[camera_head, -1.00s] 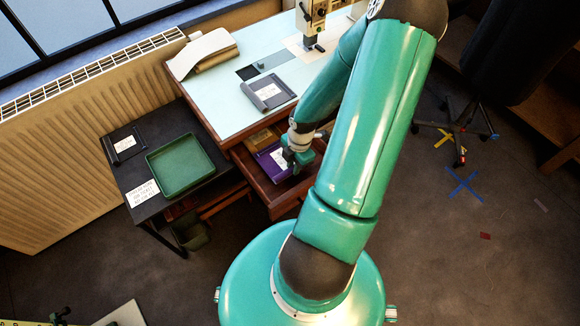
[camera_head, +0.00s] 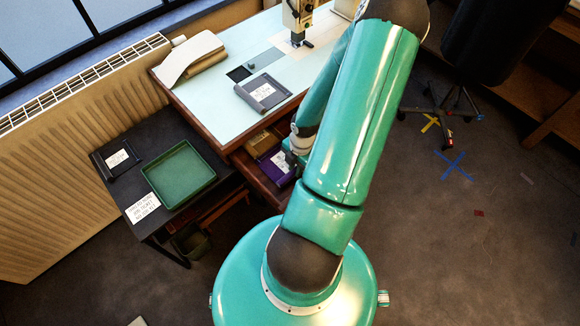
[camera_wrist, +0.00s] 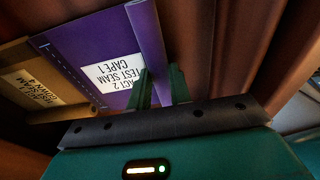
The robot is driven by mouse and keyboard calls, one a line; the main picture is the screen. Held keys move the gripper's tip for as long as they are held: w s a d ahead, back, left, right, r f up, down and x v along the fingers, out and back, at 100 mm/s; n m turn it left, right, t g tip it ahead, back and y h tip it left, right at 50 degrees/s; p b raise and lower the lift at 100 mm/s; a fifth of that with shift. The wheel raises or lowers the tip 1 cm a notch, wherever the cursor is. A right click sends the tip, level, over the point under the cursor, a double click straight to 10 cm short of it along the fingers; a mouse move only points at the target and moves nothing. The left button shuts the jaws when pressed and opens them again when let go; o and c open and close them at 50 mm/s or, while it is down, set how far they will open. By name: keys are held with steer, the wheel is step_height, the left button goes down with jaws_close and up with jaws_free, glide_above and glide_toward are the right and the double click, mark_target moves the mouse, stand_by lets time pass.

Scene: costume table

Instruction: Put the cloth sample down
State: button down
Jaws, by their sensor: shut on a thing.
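The cloth sample is a purple piece (camera_wrist: 95,50) with a rolled edge and a white label reading "ACT 2 TEST SEAM CAPE 1". It is in an open wooden drawer under the pale table; its purple also shows in the head view (camera_head: 269,163). My gripper (camera_wrist: 160,88) is shut on the rolled purple edge, one green finger on each side. In the head view my arm hides most of my gripper and part of the drawer. I cannot tell whether the sample touches the drawer floor.
A brown labelled sample (camera_wrist: 38,88) lies beside the purple one. A dark labelled sample (camera_head: 263,92) lies on the pale table (camera_head: 215,100). A green tray (camera_head: 180,175) and another dark labelled sample (camera_head: 117,159) are on the low black table (camera_head: 150,135) at left.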

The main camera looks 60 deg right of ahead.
steer(key=shift+s+d, duration=0.1)
steer(key=shift+s, duration=0.35)
steer(key=shift+w+f, duration=0.1)
steer(key=shift+w, duration=0.1)
steer(key=shift+s, duration=0.3)
steer(key=c, duration=1.6)
jaws_free()
steer(key=shift+w+d+f, duration=0.1)
steer(key=shift+w+f, duration=0.05)
steer(key=o, duration=0.3)
